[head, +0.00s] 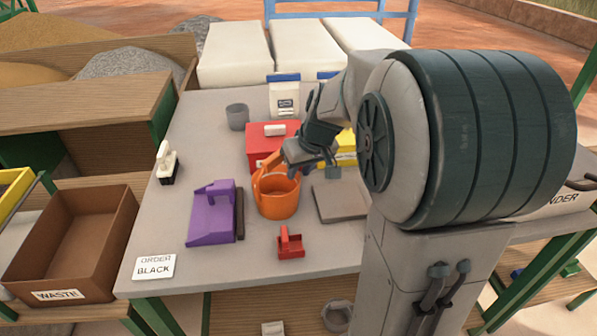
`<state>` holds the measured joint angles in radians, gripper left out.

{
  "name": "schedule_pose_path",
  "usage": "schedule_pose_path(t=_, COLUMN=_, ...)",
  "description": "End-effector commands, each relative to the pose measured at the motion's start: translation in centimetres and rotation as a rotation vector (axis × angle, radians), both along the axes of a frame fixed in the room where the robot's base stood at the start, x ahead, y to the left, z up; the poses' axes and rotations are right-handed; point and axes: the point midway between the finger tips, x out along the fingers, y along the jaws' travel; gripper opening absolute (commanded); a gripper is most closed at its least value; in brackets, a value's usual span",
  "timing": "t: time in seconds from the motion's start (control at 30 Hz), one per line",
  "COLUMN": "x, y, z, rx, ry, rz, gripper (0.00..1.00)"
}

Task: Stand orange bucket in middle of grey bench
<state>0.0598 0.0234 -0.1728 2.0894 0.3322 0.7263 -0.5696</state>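The orange bucket (278,198) stands upright on the grey bench (335,250), near the middle of its visible top. Its raised orange handle or rim part on the upper left reaches up beside my gripper (313,170). My gripper is just above and to the right of the bucket's rim. One fingertip shows at the right, well apart from the bucket; the other is largely hidden near the rim. The fingers look spread, with nothing seen between them. I cannot tell whether the gripper touches the bucket.
A purple dustpan-like tool (210,218) and dark bar (240,214) lie left of the bucket. A red block tool (290,243) is in front, a grey plate (338,203) right, a red box (265,145) and grey cup (237,116) behind. A brown waste bin (75,240) stands left.

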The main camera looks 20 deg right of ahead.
Motion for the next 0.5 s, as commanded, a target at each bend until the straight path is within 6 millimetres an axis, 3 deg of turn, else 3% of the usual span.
schedule_pose_path(t=0.3, x=-2.4, y=-1.0, z=6.6, rx=-0.001, ry=-0.006, rz=-0.001, gripper=0.26)
schedule_pose_path(t=0.5, x=-3.4, y=-1.3, z=8.9, rx=-0.002, ry=-0.003, rz=0.0, gripper=0.26)
